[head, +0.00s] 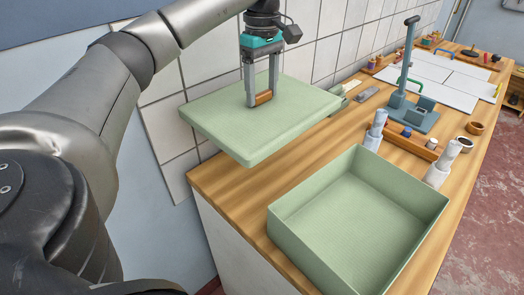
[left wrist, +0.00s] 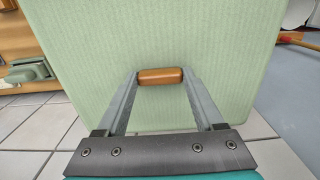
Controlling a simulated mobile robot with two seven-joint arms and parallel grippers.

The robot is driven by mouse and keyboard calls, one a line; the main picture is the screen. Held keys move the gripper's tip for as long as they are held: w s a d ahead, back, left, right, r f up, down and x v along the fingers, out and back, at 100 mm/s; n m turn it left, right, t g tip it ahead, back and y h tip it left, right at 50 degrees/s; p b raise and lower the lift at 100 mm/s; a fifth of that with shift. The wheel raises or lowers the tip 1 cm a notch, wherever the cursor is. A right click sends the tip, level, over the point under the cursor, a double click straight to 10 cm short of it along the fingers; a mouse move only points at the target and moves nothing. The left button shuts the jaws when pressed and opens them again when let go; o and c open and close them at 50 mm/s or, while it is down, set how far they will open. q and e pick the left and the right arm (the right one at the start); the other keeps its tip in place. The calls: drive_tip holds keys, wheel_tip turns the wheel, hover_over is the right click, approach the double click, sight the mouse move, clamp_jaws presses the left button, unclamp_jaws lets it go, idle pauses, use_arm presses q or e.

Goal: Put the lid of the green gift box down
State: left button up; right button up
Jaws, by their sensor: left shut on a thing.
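The pale green lid (head: 220,125) is held in the air in the head view, above the left end of the wooden counter and near the tiled wall. My left gripper (head: 263,97) is shut on the lid's brown handle (head: 264,97). In the left wrist view the handle (left wrist: 160,76) sits between the fingertips, and the lid (left wrist: 150,35) fills the upper middle. The open green box (head: 355,220) stands on the counter to the right of and nearer than the lid. Its inside looks empty. My right gripper is not in view.
The wooden counter (head: 232,187) has bare room to the left of the box. White rolls (head: 374,130) and (head: 440,163), a grey-blue stand (head: 405,112) and small pots (head: 475,128) stand behind and right of the box. The tiled wall (head: 165,120) is close behind the lid.

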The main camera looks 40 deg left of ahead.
sight(262, 102)
use_arm(q)
wheel_tip(262, 102, down, 14)
drive_tip(key=shift+s+r+b, duration=0.15)
drive_tip(key=shift+r+b, duration=0.1)
drive_tip(key=shift+b, duration=0.7)
drive_tip(key=shift+f, duration=2)
drive_tip(key=shift+b, duration=0.3)
drive_tip(key=shift+f, duration=0.15)
drive_tip(key=o, duration=1.5)
drive_tip(key=shift+c, duration=0.2)
wheel_tip(262, 102, up, 12)
drive_tip(key=shift+r+p, duration=0.2)
drive_tip(key=shift+p, duration=0.75)
